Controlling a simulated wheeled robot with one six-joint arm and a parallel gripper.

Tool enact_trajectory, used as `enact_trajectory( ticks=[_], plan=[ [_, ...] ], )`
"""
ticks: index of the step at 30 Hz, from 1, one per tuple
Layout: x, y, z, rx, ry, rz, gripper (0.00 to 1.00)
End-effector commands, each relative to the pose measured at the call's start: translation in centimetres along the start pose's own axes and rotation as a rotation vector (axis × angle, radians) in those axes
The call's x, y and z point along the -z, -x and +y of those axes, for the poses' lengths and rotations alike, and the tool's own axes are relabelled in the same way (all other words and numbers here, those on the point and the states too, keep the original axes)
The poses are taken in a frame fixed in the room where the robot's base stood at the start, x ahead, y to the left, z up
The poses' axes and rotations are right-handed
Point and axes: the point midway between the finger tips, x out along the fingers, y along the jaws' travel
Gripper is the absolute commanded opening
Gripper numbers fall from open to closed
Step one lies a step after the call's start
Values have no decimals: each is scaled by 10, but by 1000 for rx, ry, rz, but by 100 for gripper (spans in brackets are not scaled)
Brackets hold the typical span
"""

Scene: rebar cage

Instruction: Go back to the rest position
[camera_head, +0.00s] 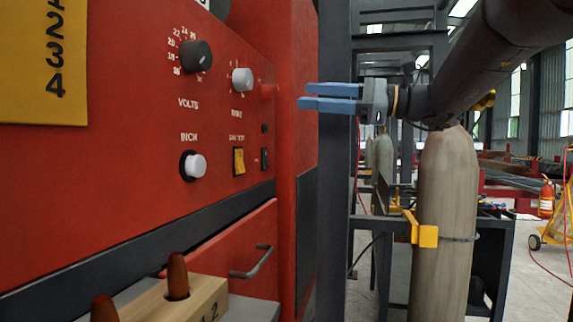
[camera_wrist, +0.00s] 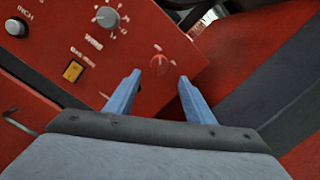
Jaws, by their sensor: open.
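My gripper (camera_head: 303,96) is in front of the red machine panel (camera_head: 130,140), its two blue fingers pointing left toward a red knob (camera_head: 268,91). The fingers are parted with nothing between them. In the head view a gap shows between the fingertips and the knob. In the wrist view my gripper (camera_wrist: 160,76) has its fingertips on either side of the red knob (camera_wrist: 159,64) in the picture. Whether they touch the panel there, I cannot tell.
The panel also has a volts dial (camera_head: 197,56), a white knob (camera_head: 242,79), an inch button (camera_head: 194,166) and a yellow switch (camera_head: 239,161). A wooden block (camera_head: 205,298) with brown pegs stands at the lower left. A gas cylinder (camera_head: 447,190) stands below my arm.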

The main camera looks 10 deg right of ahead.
Motion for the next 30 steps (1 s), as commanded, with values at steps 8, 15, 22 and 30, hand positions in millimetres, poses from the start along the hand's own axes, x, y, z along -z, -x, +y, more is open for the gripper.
enact_trajectory(
  ticks=[8,15,22,30],
  plan=[
    [54,-11,44,-87,-4,152,48],
    [159,-2,167,-384,80,465,48],
    [229,56,299,-816,295,671,48],
    [264,154,415,-1434,742,646,48]
  ],
)
